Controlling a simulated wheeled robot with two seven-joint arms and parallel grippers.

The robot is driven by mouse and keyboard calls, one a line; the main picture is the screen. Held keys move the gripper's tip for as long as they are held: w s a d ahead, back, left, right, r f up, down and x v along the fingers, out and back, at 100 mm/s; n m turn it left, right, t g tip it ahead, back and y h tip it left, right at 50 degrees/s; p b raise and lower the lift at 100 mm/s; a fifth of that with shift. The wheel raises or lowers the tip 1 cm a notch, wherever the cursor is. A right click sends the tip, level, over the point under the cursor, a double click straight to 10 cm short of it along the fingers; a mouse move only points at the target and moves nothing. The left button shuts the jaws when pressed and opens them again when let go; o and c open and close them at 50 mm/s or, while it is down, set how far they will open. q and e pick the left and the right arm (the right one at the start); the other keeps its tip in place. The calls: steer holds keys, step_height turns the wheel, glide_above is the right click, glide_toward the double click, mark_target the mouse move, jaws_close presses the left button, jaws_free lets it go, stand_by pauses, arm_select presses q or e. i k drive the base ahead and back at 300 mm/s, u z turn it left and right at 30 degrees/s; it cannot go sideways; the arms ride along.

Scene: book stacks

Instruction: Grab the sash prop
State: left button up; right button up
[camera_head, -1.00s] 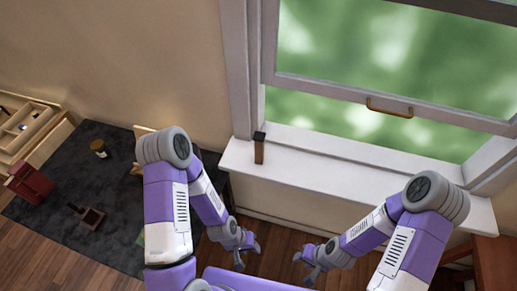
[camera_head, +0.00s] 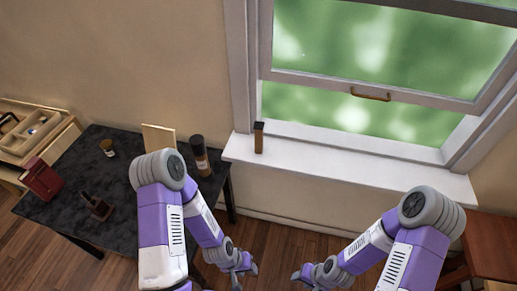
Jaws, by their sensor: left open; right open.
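The sash prop (camera_head: 259,137) looks like a short brown upright block with a dark top. It stands on the left end of the white window sill (camera_head: 330,157), close to the window frame. The window sash (camera_head: 400,97) above is raised, with a brass handle on its lower rail. My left gripper (camera_head: 245,270) is open and empty, low in the view and below the sill. My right gripper (camera_head: 298,277) is open and empty, to the right of it. Both are well apart from the prop.
A dark table (camera_head: 75,205) at left holds a dark bottle (camera_head: 200,155), a small jar (camera_head: 107,148), a red object (camera_head: 41,179) and a dark brown item (camera_head: 95,206). A wooden drawer unit (camera_head: 38,130) is at far left. A reddish wooden stool or table (camera_head: 490,245) stands at right.

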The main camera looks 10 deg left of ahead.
mark_target(258, 126)
steer(key=z, duration=1.25)
steer(key=i, duration=1.1)
steer(key=u, duration=1.9)
